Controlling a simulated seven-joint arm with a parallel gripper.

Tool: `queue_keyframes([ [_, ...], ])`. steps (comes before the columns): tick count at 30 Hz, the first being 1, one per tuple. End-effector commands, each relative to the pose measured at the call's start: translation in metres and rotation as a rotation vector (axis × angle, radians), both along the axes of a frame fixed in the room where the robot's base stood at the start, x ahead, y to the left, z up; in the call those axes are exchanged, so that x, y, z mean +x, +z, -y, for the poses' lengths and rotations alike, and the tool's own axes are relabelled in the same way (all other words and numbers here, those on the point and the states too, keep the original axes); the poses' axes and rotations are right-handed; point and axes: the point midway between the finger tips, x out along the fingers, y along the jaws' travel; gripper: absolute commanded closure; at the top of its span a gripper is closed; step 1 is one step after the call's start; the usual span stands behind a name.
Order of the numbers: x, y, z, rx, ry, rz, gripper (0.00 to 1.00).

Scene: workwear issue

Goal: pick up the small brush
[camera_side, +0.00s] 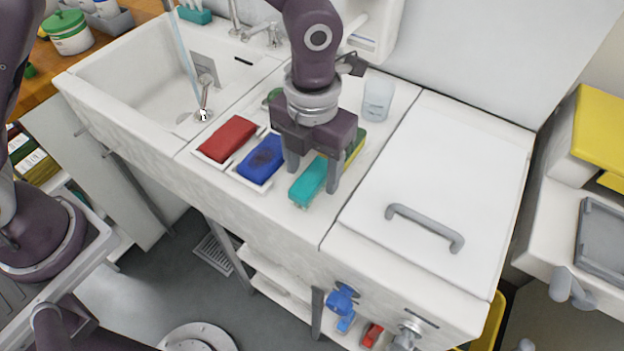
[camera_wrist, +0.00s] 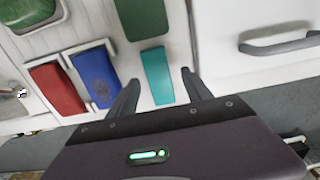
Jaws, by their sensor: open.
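A small teal block-shaped piece (camera_side: 307,183) lies on the white counter beside the blue piece; it looks like the small brush, though no bristles show. It also shows in the wrist view (camera_wrist: 157,76). My gripper (camera_side: 313,177) is open and pointing down over it. In the wrist view my gripper (camera_wrist: 160,77) has one fingertip on each side of the teal piece, with gaps. Nothing is held. I cannot tell how far the fingertips are above the counter. In the side view my gripper partly hides the teal piece's far end.
A red piece (camera_side: 228,138) and a blue piece (camera_side: 262,159) lie in white trays to the left. A green-and-yellow sponge (camera_side: 355,146) lies behind my gripper. A clear cup (camera_side: 378,98) stands farther back. A white lid with a grey handle (camera_side: 424,227) is at right, the sink (camera_side: 140,75) at left.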

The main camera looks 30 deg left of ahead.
Motion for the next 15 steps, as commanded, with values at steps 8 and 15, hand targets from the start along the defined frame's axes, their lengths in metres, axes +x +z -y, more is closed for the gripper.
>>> queue_keyframes([
  [8,0.000,-0.023,-0.001,0.001,0.002,0.000,0.42],
  [15,0.000,-0.022,-0.001,0.001,0.003,0.000,0.69],
])
